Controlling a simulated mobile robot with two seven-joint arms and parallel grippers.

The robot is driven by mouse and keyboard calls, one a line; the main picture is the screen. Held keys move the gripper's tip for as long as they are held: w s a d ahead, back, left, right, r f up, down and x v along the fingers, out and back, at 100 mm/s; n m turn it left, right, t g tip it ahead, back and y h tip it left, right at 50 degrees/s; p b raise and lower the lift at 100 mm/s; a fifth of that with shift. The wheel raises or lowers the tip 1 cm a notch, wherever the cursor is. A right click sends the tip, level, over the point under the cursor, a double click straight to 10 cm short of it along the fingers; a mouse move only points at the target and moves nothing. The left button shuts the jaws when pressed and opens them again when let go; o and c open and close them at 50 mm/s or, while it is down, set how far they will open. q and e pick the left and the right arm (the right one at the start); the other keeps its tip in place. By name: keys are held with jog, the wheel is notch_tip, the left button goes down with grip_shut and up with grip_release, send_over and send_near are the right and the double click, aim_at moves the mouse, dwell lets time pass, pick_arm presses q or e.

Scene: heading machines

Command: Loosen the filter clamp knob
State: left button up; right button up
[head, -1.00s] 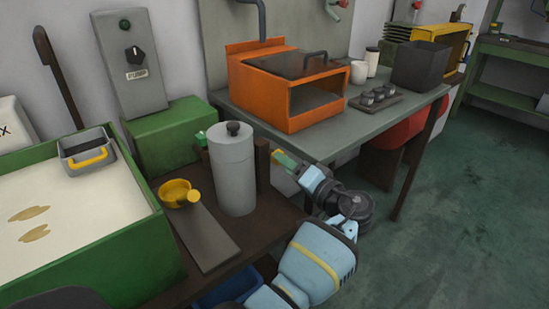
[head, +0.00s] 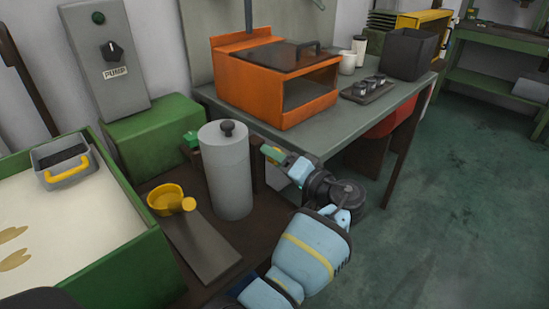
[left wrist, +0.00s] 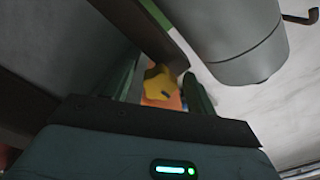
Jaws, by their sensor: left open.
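A yellow star-shaped knob (left wrist: 158,82) shows in the left wrist view, below a dark brown post (left wrist: 150,30). My left gripper (left wrist: 162,88) is open, with one green finger on each side of the knob in that picture. I cannot tell how deep the knob sits between the fingers or whether they touch it. In the head view, my left gripper (head: 273,156) is just right of the grey filter cylinder (head: 229,178), and the knob is hidden. The cylinder stands upright with a dark cap on top. My right gripper is not in view.
A green tank (head: 120,255) stands at the left. An orange box (head: 262,95) sits on the grey table behind. Floor at the right is clear.

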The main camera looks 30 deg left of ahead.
pick_arm(q)
jog(key=shift+d, duration=0.1)
jog(key=shift+c, duration=0.5)
jog(key=c, duration=0.7)
jog(key=shift+c, duration=1)
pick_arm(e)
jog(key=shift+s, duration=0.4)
pick_arm(q)
jog(key=shift+r+m+p, duration=0.1)
jog(key=shift+m+p, duration=0.2)
jog(key=shift+m, duration=0.1)
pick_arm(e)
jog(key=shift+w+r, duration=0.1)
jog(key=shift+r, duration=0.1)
pick_arm(q)
jog(key=m+p, duration=0.2)
jog(key=m, duration=0.1)
jog(key=shift+r, duration=0.15)
jog(key=shift+m+p, duration=0.65)
jog(key=shift+m, duration=0.75)
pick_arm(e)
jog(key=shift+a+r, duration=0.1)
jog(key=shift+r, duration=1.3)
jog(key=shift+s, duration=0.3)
